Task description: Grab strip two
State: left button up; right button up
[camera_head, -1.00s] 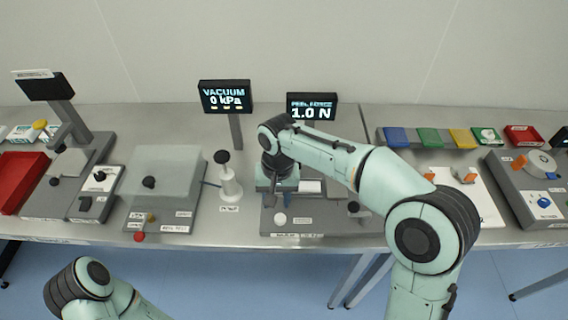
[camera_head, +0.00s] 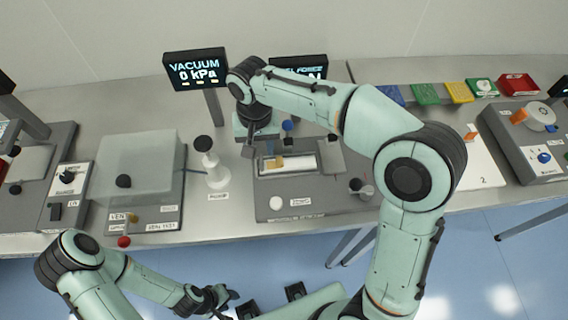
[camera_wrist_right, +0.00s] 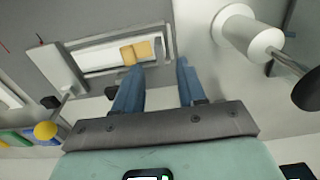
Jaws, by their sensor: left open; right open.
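A pale strip with a yellow-orange tab (camera_head: 290,163) lies in the recess of the grey peel-force fixture (camera_head: 325,190). No strip number is legible on it. The tab (camera_wrist_right: 136,52) also shows in the right wrist view. My right gripper (camera_head: 258,150) reaches down at the fixture's left rear side. In the right wrist view its two blue fingers (camera_wrist_right: 158,70) are apart with nothing between them; the tab lies just beyond the left fingertip. My left gripper (camera_head: 222,297) is open and empty, low in front of the bench.
A white post with a black knob (camera_head: 214,170) stands just left of the fixture. A vacuum box with a clear cover (camera_head: 140,165) is farther left. The vacuum display (camera_head: 195,70) stands behind. Coloured trays (camera_head: 458,91) and a white board marked 2 (camera_head: 470,165) are at right.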

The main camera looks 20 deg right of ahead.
aim_at(261, 159)
jog(key=f, duration=0.5)
jog(key=shift+s+a+f, duration=0.1)
jog(key=shift+s, duration=0.1)
grip_shut()
